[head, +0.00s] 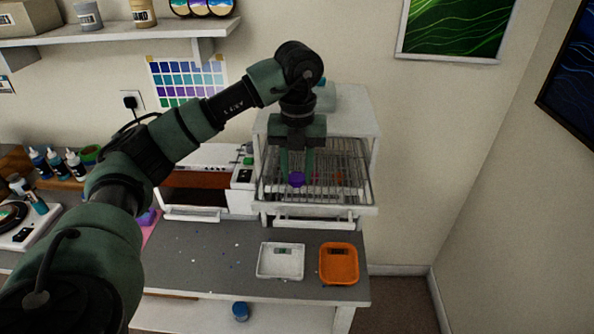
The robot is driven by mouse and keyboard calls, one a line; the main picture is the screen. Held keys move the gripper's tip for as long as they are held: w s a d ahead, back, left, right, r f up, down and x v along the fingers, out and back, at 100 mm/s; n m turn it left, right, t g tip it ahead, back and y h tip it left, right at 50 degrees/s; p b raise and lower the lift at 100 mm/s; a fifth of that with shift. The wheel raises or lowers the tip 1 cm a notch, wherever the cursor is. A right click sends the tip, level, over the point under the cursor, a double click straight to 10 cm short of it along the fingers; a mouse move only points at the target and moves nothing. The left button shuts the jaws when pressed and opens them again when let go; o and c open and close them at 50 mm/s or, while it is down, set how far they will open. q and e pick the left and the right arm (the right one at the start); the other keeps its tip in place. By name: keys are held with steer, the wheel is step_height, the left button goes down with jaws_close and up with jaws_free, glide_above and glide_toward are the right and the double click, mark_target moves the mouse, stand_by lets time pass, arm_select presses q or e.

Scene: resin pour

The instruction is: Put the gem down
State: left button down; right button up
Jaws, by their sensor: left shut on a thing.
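My left gripper (296,173) points straight down over the pulled-out wire rack (345,190) of a white cabinet. It is shut on a small purple gem (296,180), which shows between and just below the fingertips. The gem is at or slightly above the wires; I cannot tell whether it touches them. My right gripper is not in view.
A white tray (281,261) and an orange tray (339,264) stand on the grey bench (215,275) in front of the rack. Small reddish items, partly hidden, show at the rack. A white machine (215,204) stands to its left. Bottles (57,164) are at far left.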

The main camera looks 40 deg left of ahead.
mark_target(297, 177)
arm_select(q)
steer(key=shift+f, duration=0.55)
steer(key=c, duration=1)
jaws_free()
step_height(297, 177, up, 12)
steer(key=shift+r, duration=0.2)
